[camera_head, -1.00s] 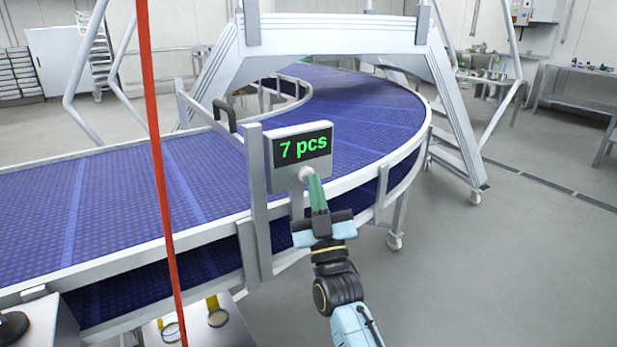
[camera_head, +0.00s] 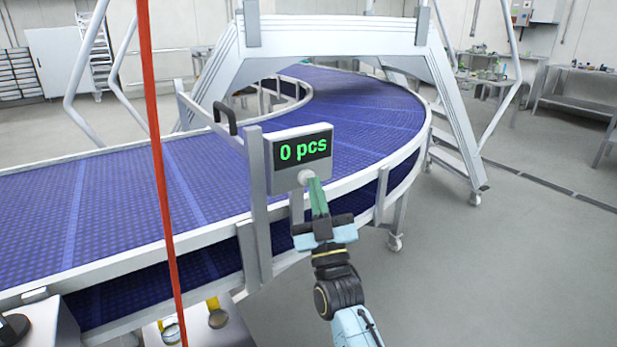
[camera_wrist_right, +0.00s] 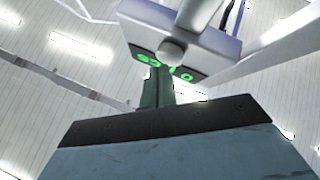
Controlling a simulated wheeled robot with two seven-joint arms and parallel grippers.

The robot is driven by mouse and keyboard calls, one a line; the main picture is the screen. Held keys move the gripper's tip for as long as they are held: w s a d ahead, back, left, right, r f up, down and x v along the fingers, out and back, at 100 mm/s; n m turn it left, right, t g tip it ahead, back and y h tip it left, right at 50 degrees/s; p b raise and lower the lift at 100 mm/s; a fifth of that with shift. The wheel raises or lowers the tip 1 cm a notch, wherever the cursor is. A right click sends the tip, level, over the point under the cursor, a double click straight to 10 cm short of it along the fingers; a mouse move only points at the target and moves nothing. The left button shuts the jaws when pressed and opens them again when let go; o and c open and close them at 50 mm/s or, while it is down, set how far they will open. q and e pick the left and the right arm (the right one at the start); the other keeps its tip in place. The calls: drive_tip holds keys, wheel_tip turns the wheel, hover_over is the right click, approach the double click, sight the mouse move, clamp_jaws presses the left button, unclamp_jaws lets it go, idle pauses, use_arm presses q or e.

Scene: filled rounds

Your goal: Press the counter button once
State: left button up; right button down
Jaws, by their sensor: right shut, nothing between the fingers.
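The counter box (camera_head: 300,160) is a grey housing on a post at the conveyor's edge. Its black display (camera_head: 303,151) reads "0 pcs" in green. A round pale button (camera_head: 306,175) sits below the display, and it also shows in the right wrist view (camera_wrist_right: 171,52). My right gripper (camera_head: 315,184) is shut and empty, its green fingertips right at the button's lower right. I cannot tell whether they touch it. In the wrist view the fingers (camera_wrist_right: 158,85) point up toward the button. My left gripper is not in view.
A blue curved conveyor (camera_head: 100,192) with metal rails runs behind the counter. A metal stepped bridge (camera_head: 455,120) crosses it. A thin red vertical strip (camera_head: 160,170) crosses the left of the head view. The floor at right (camera_head: 500,260) is clear.

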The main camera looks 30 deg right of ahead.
drive_tip(key=shift+s, duration=0.5)
drive_tip(key=shift+s+d+p, duration=0.15)
drive_tip(key=shift+s+p, duration=0.6)
drive_tip(key=shift+s, duration=0.5)
drive_tip(key=shift+s+d+p, duration=0.1)
drive_tip(key=shift+s+p, duration=0.6)
drive_tip(key=shift+s, duration=0.55)
